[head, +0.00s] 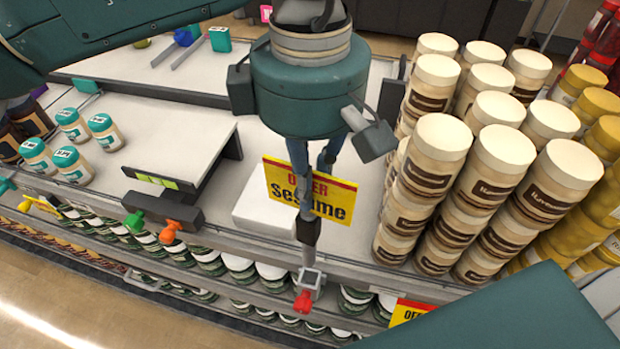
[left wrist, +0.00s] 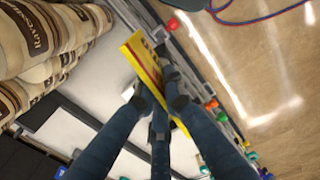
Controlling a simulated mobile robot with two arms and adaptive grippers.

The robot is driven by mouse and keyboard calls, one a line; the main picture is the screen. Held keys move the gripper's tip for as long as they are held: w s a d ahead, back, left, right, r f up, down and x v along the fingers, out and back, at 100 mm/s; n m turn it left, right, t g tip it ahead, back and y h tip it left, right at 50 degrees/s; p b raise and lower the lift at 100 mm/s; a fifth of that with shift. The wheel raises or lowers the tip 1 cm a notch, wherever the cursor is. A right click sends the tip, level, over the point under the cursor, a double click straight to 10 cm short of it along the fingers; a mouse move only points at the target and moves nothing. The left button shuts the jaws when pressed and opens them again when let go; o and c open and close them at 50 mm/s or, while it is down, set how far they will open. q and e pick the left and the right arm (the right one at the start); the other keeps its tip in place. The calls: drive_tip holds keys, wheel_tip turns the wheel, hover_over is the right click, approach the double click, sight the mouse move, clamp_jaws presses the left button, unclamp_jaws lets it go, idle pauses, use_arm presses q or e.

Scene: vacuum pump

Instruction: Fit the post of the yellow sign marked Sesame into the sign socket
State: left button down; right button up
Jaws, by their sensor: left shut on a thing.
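The yellow sign (head: 335,200) with a red top band reads Sesame and stands roughly upright above the shelf's front edge in the head view. It is seen nearly edge-on in the left wrist view (left wrist: 143,62). My left gripper (head: 307,205) is shut on the sign, its fingers covering part of the sign's face. A small grey holder with a red end, apparently the sign socket (head: 312,281), is at the shelf edge just below the fingers. My right gripper is not in view.
Stacked cream-lidded jars (head: 440,150) stand close on the right. A white box (head: 262,212) lies behind the sign. A dark block (head: 165,208) with green and orange knobs is at the shelf edge on the left. Another yellow sign (head: 408,312) is lower right.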

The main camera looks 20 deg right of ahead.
use_arm(q)
drive_tip(key=shift+f+b, duration=0.55)
drive_tip(key=shift+f, duration=0.4)
drive_tip(key=shift+f+b, duration=0.75)
drive_tip(key=shift+f, duration=0.65)
drive_tip(key=shift+f, duration=0.2)
drive_tip(key=shift+n, duration=0.8)
drive_tip(key=shift+f+b, duration=2.5)
drive_tip(key=shift+b, duration=0.25)
